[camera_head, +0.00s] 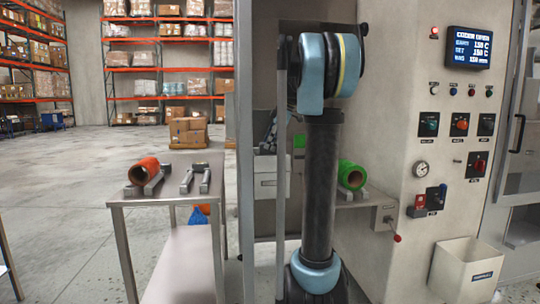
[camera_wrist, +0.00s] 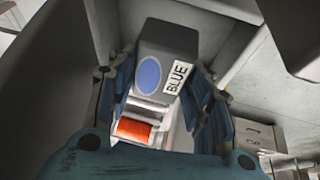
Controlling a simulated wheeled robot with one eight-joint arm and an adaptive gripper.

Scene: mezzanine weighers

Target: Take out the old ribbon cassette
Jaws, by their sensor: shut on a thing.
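The ribbon cassette (camera_wrist: 165,50) is a dark grey block with a blue oval and a white label reading BLUE in the wrist view. My gripper (camera_wrist: 163,82) has its blue-grey fingers on both sides of it and is shut on it. Grey panel walls stand close around the cassette there. In the head view, part of my gripper (camera_head: 268,130) shows left of my dark arm column, inside the machine's opening. The cassette cannot be made out in the head view; my arm hides much of the opening.
A steel cart (camera_head: 160,199) at left carries an orange roll (camera_head: 144,170) on a cradle and an empty-looking two-bar cradle (camera_head: 196,178). A green roll (camera_head: 352,175) sits right of my arm. The control panel (camera_head: 455,130) and a white bin (camera_head: 465,272) stand at right.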

